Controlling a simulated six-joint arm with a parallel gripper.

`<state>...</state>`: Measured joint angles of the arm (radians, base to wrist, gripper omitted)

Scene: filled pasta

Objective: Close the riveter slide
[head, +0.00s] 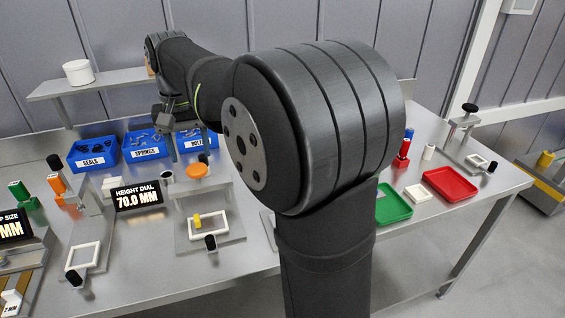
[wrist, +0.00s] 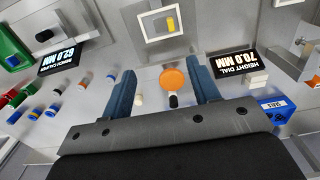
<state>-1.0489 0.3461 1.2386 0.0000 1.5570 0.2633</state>
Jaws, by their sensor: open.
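No label names the riveter. The middle station has a white frame slide (head: 208,227) with a black knob (head: 210,242) at its front and a yellow piece (head: 197,220) inside the frame. An orange disc (head: 197,171) tops that station behind the slide. In the wrist view, the white frame (wrist: 174,38) with the yellow piece (wrist: 170,24) is beyond my fingertips. My gripper (wrist: 161,68) is open, its two blue fingers either side of the orange disc (wrist: 173,78) in that view. Contact cannot be told. In the head view my arm partly hides the gripper.
Another frame slide with a knob (head: 82,256) is at the left, and a press (head: 462,125) at the right. Blue bins (head: 147,152) stand behind. A height dial display (head: 138,195) stands left of the middle station. Green (head: 394,203) and red (head: 449,184) trays lie at right.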

